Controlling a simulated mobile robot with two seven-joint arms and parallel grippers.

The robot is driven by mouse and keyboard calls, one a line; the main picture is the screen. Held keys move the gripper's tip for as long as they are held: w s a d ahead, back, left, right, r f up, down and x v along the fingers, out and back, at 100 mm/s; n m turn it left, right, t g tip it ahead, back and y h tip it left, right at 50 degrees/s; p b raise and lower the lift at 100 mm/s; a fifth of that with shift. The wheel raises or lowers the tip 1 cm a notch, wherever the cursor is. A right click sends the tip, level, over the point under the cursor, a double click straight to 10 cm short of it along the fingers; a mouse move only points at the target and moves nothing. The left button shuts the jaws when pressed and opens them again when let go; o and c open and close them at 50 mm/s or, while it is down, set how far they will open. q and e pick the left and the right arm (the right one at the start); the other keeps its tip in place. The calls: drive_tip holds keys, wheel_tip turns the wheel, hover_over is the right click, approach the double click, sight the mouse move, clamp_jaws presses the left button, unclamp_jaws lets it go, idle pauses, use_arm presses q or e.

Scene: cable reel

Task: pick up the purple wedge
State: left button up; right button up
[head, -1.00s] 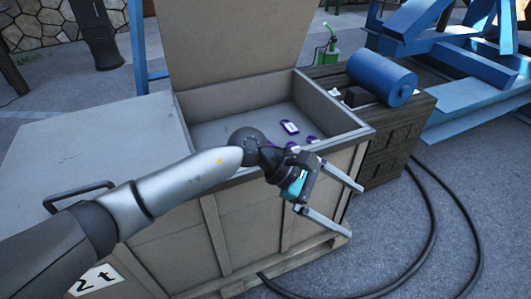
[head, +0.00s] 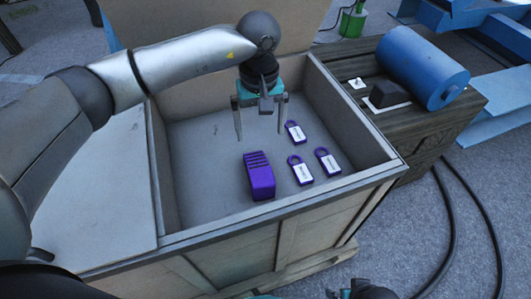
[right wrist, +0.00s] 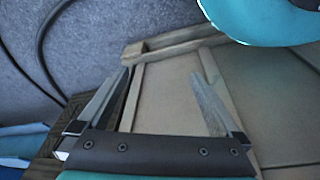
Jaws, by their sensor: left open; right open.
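The purple wedge (head: 259,178), a block with ridges across its top, lies on the floor of the large grey crate (head: 283,209), near the front wall. My left gripper (head: 260,133) points down inside the crate opening, open and empty. In the picture its fingers are just above the wedge, apart from it. My right gripper (right wrist: 164,65) is open and empty in the right wrist view, with the crate's outer side behind its fingers.
Three purple padlocks with white labels (head: 301,171) lie right of the wedge. The crate's raised lid (head: 205,25) stands behind. A wooden box (head: 440,125) at right bears a blue cylinder (head: 422,70). A black cable (head: 455,215) lies on the ground.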

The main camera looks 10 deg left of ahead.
use_arm(q)
drive_tip(key=b, duration=0.3)
hover_over(259, 166)
drive_tip(key=f, duration=0.9)
drive_tip(key=shift+s+d, duration=0.15)
drive_tip(key=shift+d, duration=0.15)
drive_tip(key=shift+f+b, duration=0.35)
drive_tip(key=shift+f, duration=0.15)
drive_tip(key=shift+a+f+b, duration=0.15)
drive_tip(key=shift+f+b, duration=0.45)
drive_tip(key=shift+f, duration=0.5)
drive_tip(key=shift+a+f+b, duration=0.15)
drive_tip(key=shift+f+b, duration=0.4)
drive_tip(key=shift+f, duration=0.95)
use_arm(e)
wheel_tip(259, 166, up, 12)
drive_tip(key=w+t, duration=0.2)
drive_tip(key=w, duration=0.1)
drive_tip(key=shift+a+r, duration=0.2)
drive_tip(key=shift+a, duration=0.2)
use_arm(q)
clamp_jaws()
drive_tip(key=shift+r, duration=0.1)
